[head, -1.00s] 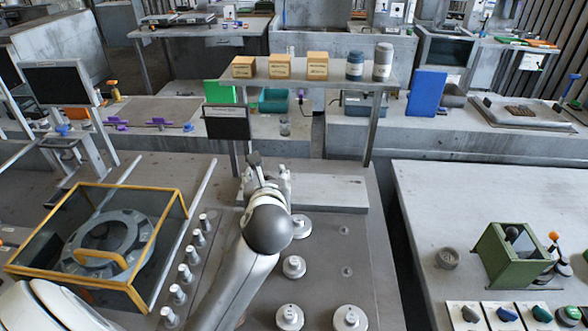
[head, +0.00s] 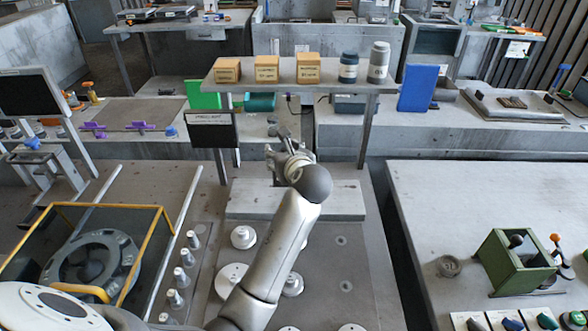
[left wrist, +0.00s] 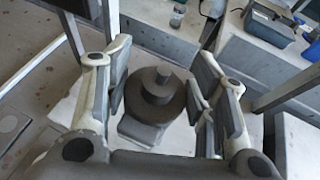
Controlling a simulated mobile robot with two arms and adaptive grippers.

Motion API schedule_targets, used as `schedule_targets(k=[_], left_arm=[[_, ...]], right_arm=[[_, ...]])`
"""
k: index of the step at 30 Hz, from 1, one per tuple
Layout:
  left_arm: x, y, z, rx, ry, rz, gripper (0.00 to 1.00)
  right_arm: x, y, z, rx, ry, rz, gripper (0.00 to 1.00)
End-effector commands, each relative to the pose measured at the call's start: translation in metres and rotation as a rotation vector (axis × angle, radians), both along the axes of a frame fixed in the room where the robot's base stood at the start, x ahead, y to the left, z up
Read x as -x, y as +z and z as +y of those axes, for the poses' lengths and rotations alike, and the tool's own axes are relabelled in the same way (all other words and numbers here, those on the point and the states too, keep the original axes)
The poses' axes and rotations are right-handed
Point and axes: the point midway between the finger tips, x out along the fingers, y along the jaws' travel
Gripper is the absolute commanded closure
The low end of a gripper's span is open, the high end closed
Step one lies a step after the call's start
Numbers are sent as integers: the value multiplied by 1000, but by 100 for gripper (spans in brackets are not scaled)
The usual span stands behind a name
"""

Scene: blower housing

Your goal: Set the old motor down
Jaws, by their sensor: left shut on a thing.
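My left gripper (head: 282,138) reaches out over the far edge of a pale raised slab (head: 335,200), below the shelf. In the left wrist view its two fingers (left wrist: 158,90) stand on either side of a dark grey, round, stepped part, the old motor (left wrist: 152,98), and are shut on it. The pale slab's surface (left wrist: 175,138) shows beneath the motor; I cannot tell whether they touch. In the head view the motor is mostly hidden by my wrist. My right gripper is not in view.
A shelf (head: 300,88) with boxes and two jars stands beyond my gripper on posts. A small dark screen (head: 212,130) is close on its left. A yellow-framed clear guard (head: 90,207) covers a round housing (head: 92,262) at left. Several pegs and round weights stand nearer.

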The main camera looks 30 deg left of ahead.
Motion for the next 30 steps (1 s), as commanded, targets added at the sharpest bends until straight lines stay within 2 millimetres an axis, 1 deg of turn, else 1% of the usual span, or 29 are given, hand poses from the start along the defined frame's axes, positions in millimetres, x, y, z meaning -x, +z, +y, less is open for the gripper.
schedule_targets(k=[1, 3, 7, 14, 16, 18, 21, 24, 30], left_arm=[[-7, -9, -3, -1, -2, 2, 100], [-15, -17, -4, -2, -1, 1, 100], [-25, -31, -8, -2, 0, -1, 100], [-34, -41, -11, -1, -1, -2, 100], [-37, -48, -12, -1, -1, 0, 100], [-36, -60, -12, -1, -1, 3, 100], [-36, -71, -12, -1, -1, 0, 100], [-36, -75, -12, -1, -2, -2, 100], [-36, -75, -11, -2, -2, -3, 100]], right_arm=[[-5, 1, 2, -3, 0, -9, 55], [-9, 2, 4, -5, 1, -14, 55], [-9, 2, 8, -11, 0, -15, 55], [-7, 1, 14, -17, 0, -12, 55], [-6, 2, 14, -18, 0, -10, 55], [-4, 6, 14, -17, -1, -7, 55], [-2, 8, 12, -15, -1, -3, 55], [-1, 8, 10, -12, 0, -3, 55], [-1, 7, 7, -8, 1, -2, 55]])
